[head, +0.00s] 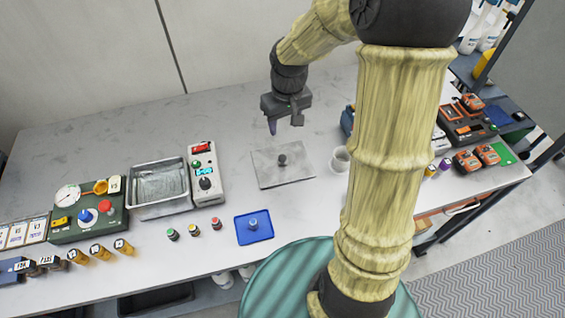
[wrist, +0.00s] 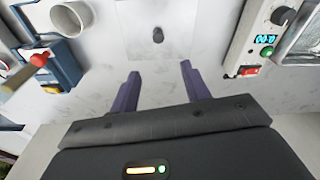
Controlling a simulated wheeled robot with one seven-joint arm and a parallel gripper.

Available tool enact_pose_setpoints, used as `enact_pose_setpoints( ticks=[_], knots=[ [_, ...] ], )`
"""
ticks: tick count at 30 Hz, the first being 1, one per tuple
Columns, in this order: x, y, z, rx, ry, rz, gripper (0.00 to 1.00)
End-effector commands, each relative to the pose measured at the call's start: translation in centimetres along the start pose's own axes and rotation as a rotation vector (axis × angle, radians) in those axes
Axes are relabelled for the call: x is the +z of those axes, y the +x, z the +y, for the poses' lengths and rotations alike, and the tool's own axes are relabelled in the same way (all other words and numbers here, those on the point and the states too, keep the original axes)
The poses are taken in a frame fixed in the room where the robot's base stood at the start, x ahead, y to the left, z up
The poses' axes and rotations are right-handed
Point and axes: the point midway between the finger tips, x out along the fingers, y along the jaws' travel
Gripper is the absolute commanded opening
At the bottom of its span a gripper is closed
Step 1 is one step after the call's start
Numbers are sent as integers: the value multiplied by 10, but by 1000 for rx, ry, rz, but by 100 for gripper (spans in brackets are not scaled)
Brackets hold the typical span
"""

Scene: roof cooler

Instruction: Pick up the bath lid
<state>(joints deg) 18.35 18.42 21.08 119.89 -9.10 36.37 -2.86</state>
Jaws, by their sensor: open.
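The bath lid (head: 296,165) is a flat grey square plate with a dark round knob (head: 282,160) at its middle. It lies on the table to the right of the control box. In the wrist view the lid (wrist: 178,20) shows at the top, with its knob (wrist: 158,35) beyond my fingertips. My gripper (head: 284,123) is above the table, behind the lid in the head view, and apart from it. In the wrist view my gripper (wrist: 158,72) has its two purple fingers spread with nothing between them.
A metal bath (head: 172,198) stands left of the control box (head: 207,175). A white cup (head: 340,159) stands right of the lid. A blue tray (head: 254,232) and several small vials (head: 194,229) lie in front. The table behind the lid is clear.

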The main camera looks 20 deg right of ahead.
Motion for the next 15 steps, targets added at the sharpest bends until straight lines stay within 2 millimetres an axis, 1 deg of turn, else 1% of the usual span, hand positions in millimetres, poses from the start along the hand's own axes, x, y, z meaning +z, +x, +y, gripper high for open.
enact_pose_setpoints(
  ticks=[3,15],
  knots=[
    [1,21,-1,-3,-1,-4,47],
    [1,92,-1,-2,-2,-4,47]
  ],
)
